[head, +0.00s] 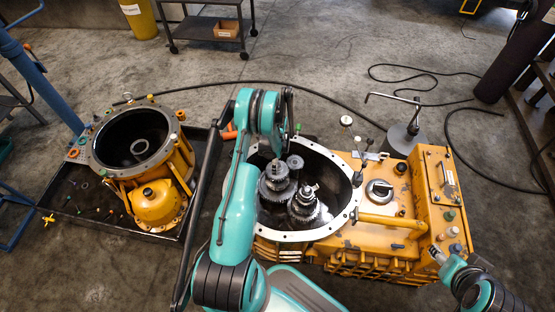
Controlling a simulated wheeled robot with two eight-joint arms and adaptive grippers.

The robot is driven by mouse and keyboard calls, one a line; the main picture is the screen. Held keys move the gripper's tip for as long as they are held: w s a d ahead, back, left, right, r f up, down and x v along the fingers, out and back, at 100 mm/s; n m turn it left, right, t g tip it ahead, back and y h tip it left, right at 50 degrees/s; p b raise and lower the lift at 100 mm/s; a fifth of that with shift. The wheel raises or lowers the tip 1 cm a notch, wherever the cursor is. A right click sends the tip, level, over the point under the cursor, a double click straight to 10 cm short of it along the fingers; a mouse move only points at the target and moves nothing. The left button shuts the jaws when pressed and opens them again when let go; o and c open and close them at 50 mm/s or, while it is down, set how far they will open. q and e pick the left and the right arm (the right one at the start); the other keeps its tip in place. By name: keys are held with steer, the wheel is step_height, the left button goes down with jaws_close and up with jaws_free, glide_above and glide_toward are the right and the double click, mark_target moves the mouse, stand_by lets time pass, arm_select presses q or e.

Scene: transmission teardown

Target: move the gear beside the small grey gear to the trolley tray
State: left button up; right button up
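An open orange transmission housing (350,245) with a pale flange ring holds grey metal gears. One gear stack (276,185) stands left of centre, and another (303,208) stands to its right and nearer. A small grey gear (295,161) is behind them. The trolley (200,30) stands at the back, with a dark flat tray top. My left arm reaches over the housing's left rim; its wrist (270,112) is above the gears and its fingers cannot be made out. My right gripper (437,254) is at the housing's lower right corner, small and mostly obscured.
A second orange housing (176,160) stands in a black floor tray (70,205) at left, with small coloured parts around it. A cardboard box (226,30) is on the trolley. Black hoses (330,98) cross the floor. A lever tool and grey cylinder (405,138) stand behind the housing.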

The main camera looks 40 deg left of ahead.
arm_select(q)
step_height(320, 180, down, 8)
steer(key=shift+r+b, duration=0.25)
steer(key=shift+b, duration=0.55)
steer(key=shift+f, duration=0.7)
steer(key=c, duration=1.5)
steer(key=shift+r, duration=0.1)
steer(key=shift+r+p, duration=1.45)
steer(key=shift+r, duration=2.25)
steer(key=shift+w+d, duration=0.1)
